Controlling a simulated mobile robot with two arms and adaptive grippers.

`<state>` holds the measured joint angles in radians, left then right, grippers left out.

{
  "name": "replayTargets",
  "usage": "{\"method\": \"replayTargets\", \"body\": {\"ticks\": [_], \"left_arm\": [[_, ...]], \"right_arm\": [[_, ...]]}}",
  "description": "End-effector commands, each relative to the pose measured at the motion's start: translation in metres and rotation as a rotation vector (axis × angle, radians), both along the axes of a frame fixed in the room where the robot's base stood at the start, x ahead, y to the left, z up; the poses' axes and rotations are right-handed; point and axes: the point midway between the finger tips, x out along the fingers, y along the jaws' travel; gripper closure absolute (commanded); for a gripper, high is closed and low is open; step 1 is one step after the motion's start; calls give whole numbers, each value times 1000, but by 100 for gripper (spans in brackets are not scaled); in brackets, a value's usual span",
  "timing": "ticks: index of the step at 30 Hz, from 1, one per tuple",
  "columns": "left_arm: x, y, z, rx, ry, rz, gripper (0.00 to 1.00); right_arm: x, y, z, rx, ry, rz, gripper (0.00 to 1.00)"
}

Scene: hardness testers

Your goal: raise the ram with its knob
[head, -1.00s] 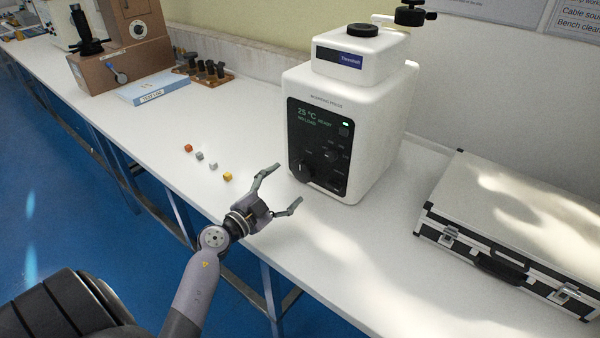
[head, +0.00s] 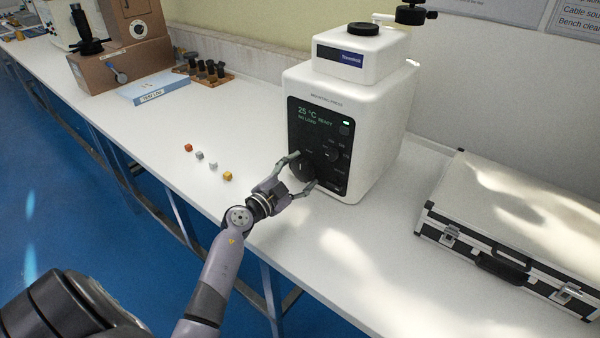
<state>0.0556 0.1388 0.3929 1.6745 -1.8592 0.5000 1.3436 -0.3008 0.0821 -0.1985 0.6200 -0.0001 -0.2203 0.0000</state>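The white mounting press (head: 378,128) stands on the bench, with a black front panel whose display reads 25 °C, READY and NO LOAD. A large dark knob (head: 300,167) sits at the lower left of the panel. A smaller knob (head: 331,155) is to its right. My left gripper (head: 303,170) is at the panel, its two fingers spread, one above and one below the large knob. The fingers partly cover the knob, and I cannot tell whether they touch it. The ram itself is not visible. My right gripper is not in view.
Several small cubes (head: 213,165) lie on the bench to the left. A silver case (head: 510,225) lies to the right. The bench front edge is near my arm.

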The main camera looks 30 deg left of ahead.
Motion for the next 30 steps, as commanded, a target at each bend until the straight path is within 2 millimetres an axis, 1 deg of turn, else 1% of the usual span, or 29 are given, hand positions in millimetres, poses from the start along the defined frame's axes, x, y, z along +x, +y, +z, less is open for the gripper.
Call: {"method": "replayTargets", "body": {"ticks": [1,2,15,23,30], "left_arm": [[0,0,0,0,0,0,43],[0,0,0,0,0,0,45],[0,0,0,0,1,-1,73],[0,0,0,30,0,-1,73],[0,0,2,155,-10,-1,73]], "right_arm": [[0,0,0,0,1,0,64],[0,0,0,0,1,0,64],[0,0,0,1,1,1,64],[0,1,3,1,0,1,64],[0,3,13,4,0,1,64]]}}
